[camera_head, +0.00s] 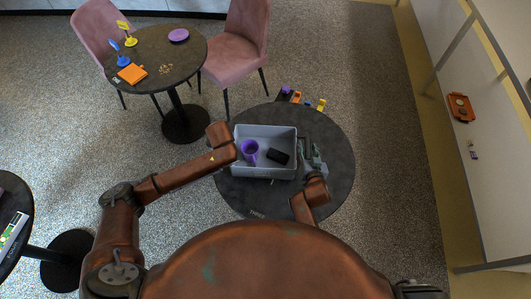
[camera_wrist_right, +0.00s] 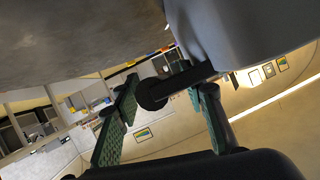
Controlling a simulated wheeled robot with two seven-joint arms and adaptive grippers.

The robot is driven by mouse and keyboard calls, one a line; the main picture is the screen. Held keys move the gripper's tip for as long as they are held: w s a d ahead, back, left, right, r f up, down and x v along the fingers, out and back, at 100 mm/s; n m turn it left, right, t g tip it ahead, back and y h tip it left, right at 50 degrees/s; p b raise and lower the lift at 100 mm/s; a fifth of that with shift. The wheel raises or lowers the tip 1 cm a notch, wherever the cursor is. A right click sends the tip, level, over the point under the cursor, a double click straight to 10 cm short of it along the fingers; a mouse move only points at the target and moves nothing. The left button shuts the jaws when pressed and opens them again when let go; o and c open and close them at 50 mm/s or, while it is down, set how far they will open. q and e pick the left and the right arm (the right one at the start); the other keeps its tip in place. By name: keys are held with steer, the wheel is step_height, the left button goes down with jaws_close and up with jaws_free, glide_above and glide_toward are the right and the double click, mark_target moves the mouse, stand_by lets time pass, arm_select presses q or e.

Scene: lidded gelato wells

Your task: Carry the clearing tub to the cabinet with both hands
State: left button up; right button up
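The grey clearing tub (camera_head: 265,131) stands on a round dark table, with a purple mug (camera_head: 249,150) and a small black item (camera_head: 278,156) inside. My right gripper (camera_head: 312,157) is at the tub's right side. In the right wrist view the tub's grey wall (camera_wrist_right: 245,35) fills the upper right. A black handle (camera_wrist_right: 178,88) sticks out from it between the green-padded fingers of my right gripper (camera_wrist_right: 165,115). The fingers are apart, with gaps beside the handle. My left wrist is at the tub's left wall and hides the left gripper. I cannot tell which furniture is the cabinet.
A second round table (camera_head: 190,55) with pink chairs stands at the upper left. A white shelved unit (camera_head: 485,150) runs along the right. Open speckled floor (camera_head: 385,130) lies between it and the table.

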arm_select(q)
steer(key=shift+c, duration=0.3)
arm_select(e)
steer(key=shift+c, duration=0.2)
arm_select(q)
steer(key=c, duration=0.6)
arm_select(e)
steer(key=c, duration=0.6)
arm_select(q)
jaws_close()
arm_select(e)
jaws_close()
